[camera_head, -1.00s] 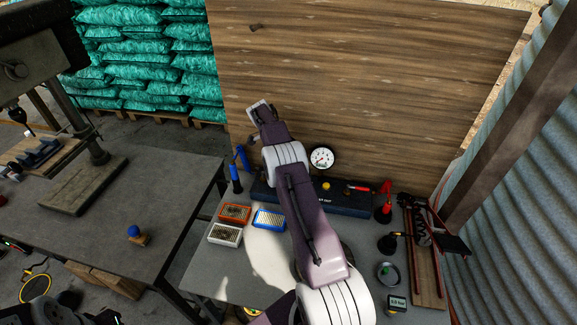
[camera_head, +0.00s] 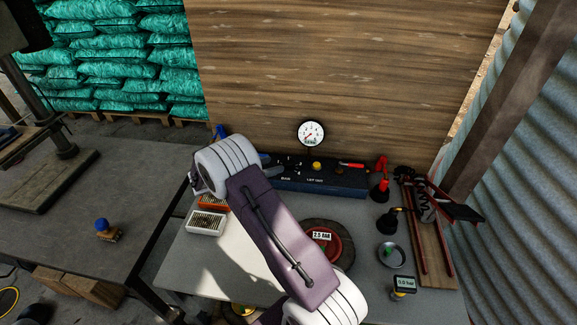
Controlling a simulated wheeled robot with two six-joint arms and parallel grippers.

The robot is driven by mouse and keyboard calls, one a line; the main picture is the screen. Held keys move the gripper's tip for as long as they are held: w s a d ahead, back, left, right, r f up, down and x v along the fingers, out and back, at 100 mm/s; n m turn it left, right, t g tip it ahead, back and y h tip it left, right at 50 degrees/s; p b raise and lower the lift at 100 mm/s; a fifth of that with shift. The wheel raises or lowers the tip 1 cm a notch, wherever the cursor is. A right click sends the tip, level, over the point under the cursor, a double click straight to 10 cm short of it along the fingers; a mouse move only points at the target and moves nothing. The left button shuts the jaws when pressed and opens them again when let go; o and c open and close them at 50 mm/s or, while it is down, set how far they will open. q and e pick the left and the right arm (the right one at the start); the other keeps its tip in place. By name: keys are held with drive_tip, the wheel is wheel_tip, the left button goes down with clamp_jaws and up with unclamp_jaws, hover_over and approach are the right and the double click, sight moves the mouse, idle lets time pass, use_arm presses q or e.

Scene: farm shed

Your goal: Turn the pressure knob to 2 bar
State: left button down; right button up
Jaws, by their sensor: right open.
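A white round gauge (camera_head: 311,133) stands upright behind a long dark blue panel (camera_head: 350,182). A yellow knob (camera_head: 317,166) sits on top of the panel below the gauge; I cannot tell for sure whether it is the pressure knob. A label reading about "2.0 BAR" (camera_head: 321,236) lies on a red round plate (camera_head: 327,250), partly hidden by my right arm. My right gripper (camera_head: 270,168) is open at the panel's left part, left of the yellow knob and apart from it. Its wrist hides part of it. My left gripper cannot be made out.
A small display (camera_head: 404,283) reading about "1.0 bar" stands at the front right. Red (camera_head: 381,182) and black (camera_head: 393,221) oil cans, a metal dish (camera_head: 391,254) and a wooden board (camera_head: 438,250) are to the right. A white-framed box (camera_head: 206,222) is at left.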

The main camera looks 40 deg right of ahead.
sight(288, 161)
drive_tip(key=x, duration=0.9)
drive_tip(key=shift+s, duration=0.15)
clamp_jaws()
drive_tip(key=shift+d+m+g, duration=0.1)
drive_tip(key=shift+m+g, duration=0.4)
drive_tip(key=shift+g, duration=0.1)
drive_tip(key=shift+m+g, duration=0.4)
drive_tip(key=shift+g, duration=0.1)
unclamp_jaws()
